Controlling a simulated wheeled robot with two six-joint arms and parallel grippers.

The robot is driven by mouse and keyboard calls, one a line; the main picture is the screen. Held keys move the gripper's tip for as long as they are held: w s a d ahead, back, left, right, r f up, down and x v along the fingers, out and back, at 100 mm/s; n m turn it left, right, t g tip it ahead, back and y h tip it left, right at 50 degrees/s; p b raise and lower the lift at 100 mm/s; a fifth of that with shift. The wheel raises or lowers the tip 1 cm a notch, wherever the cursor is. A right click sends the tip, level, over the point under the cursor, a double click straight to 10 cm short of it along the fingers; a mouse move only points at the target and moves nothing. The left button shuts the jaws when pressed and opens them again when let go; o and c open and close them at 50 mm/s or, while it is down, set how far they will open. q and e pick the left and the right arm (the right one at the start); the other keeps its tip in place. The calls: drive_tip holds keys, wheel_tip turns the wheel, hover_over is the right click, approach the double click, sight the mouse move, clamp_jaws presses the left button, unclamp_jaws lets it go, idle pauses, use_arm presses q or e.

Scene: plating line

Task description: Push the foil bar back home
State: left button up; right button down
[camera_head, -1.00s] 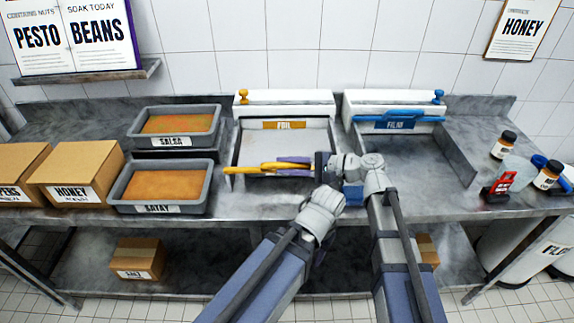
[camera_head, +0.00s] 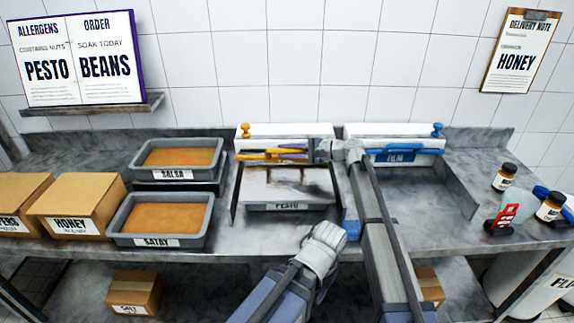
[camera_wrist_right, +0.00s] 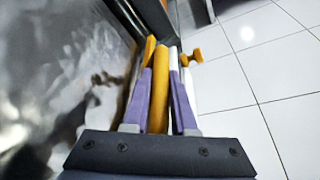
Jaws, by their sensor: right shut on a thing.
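The yellow foil bar (camera_head: 262,155) lies across the front of the white foil box (camera_head: 272,131) with the orange knob, at the back of the counter. My right gripper (camera_head: 312,150) is shut on its right part. In the right wrist view the bar (camera_wrist_right: 160,88) lies between the purple fingers, close to the orange knob (camera_wrist_right: 190,56). Shiny foil (camera_head: 288,182) covers the top of the tray labelled PESTO (camera_head: 288,207), in front of the bar. My left arm is low in front of the counter; its jaws cannot be seen.
The film box with a blue bar (camera_head: 402,155) stands just right of my right gripper. Salsa (camera_head: 178,174) and satay (camera_head: 160,242) trays stand left, beyond an upright side plate. The counter below the film box looks clear; jars (camera_head: 504,177) stand far right.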

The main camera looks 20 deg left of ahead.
drive_tip(key=shift+w+a, duration=0.2)
drive_tip(key=shift+w, duration=0.6)
drive_tip(key=shift+w+a, duration=0.2)
drive_tip(key=shift+w, duration=0.6)
drive_tip(key=shift+w+r, duration=0.1)
drive_tip(key=c, duration=0.7)
unclamp_jaws()
drive_tip(key=p+v, duration=0.1)
drive_tip(key=v, duration=0.6)
drive_tip(key=shift+d+p, duration=0.3)
drive_tip(key=shift+d, duration=0.05)
